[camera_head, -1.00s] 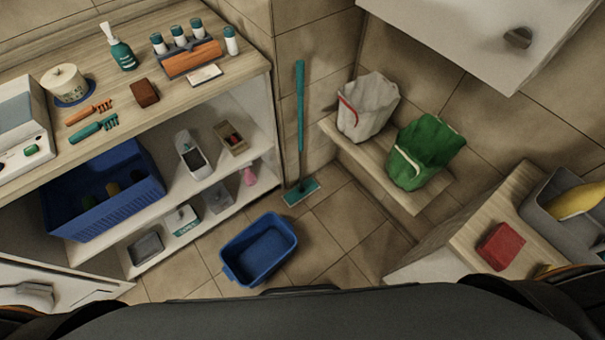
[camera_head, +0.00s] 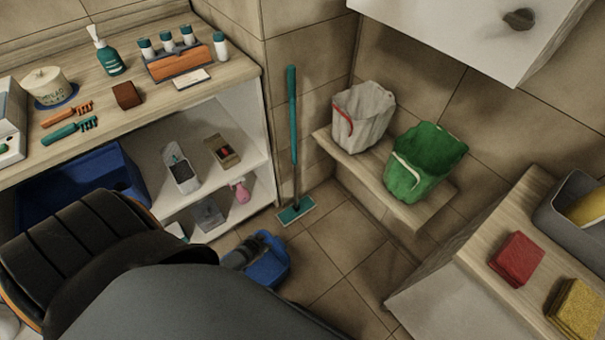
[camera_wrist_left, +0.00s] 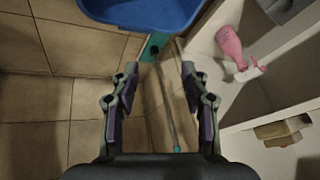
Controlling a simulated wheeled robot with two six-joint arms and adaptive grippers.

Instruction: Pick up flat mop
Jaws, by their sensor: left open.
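The flat mop (camera_head: 293,135) stands upright in the corner, its teal handle beside the shelf's end and its flat teal head on the floor tiles. In the left wrist view the mop (camera_wrist_left: 165,105) runs lengthwise between the fingers, with its head beyond the fingertips beside the blue basin. My left gripper (camera_wrist_left: 159,75) is open and empty, its fingers on either side of the mop's line and not visibly touching it. In the head view my left arm reaches over the blue basin, and the fingers are hard to make out. My right gripper is out of view.
The blue basin (camera_head: 272,268) lies on the floor, partly hidden by my arm. The shelf unit (camera_head: 262,140) borders the mop on the left. Floor right of the mop is clear.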

